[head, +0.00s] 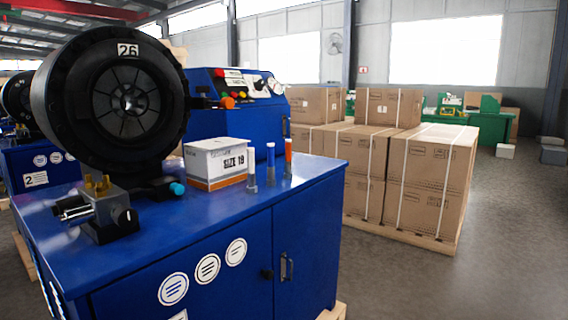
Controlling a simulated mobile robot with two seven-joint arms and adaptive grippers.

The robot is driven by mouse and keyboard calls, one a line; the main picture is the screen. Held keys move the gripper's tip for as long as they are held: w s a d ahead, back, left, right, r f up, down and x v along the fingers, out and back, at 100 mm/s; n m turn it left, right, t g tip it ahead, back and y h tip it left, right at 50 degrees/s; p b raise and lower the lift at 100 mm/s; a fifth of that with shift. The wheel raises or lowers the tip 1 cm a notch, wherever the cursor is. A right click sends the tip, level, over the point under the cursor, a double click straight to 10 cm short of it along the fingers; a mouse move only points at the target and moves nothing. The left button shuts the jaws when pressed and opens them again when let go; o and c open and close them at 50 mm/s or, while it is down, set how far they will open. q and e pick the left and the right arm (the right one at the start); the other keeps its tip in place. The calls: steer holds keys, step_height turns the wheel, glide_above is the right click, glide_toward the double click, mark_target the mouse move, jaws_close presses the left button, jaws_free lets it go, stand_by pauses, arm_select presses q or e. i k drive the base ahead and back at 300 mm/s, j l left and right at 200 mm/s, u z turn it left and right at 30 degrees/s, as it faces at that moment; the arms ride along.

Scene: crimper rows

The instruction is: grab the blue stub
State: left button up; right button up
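The blue stub (271,155) stands upright on the blue cabinet top (225,205), near its right end; its upper part is blue and its lower part greyish. A pale grey-white stub (252,172) stands just left of it and an orange-topped stub (288,158) just right of it. The three are close together, with small gaps between them. Neither of my grippers shows in the head view.
The large black crimper head (112,95) and a brass-topped fitting (103,203) fill the left. Strapped cartons (425,175) stand on a pallet behind right; open floor (500,250) lies right.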

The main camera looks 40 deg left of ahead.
mark_target(271, 181)
steer(key=i+u, duration=0.3)
steer(key=i, duration=0.15)
steer(key=i+l+u, duration=0.3)
steer(key=i, duration=0.15)
steer(key=i+l+u, duration=0.15)
steer(key=i+u, duration=0.15)
steer(key=i, duration=0.15)
steer(key=i+l+u, duration=0.15)
steer(key=u, duration=0.3)
steer(key=i+l+u, duration=0.2)
steer(key=u, duration=0.25)
steer(key=i+l+u, duration=0.25)
steer(key=u, duration=0.2)
